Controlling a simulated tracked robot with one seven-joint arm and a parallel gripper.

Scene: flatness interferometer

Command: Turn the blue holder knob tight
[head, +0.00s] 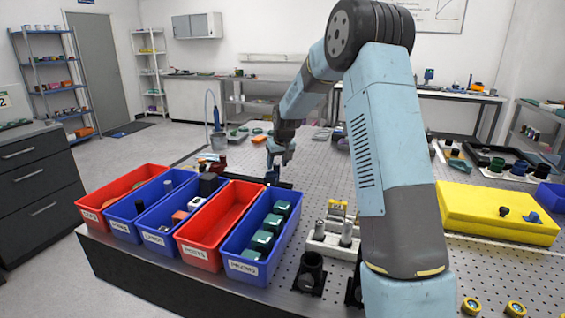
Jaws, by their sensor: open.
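My gripper (279,153) points down over the perforated table, beyond the row of bins. Its jaws are open, and they look small and far off. A small dark blue part (271,176) shows just below the jaws, next to a low black piece on the table. It may be the blue holder knob, but it is too small to be sure. I cannot tell whether the jaws touch it or are around it. How tight it is cannot be seen.
Red and blue bins (226,262) line the front left edge; the nearest blue one holds green prisms. A white block (328,246) with metal cylinders and a black mount (310,272) stand right of them. A yellow case (497,213) lies at right. A blue-tubed bottle (219,141) stands behind.

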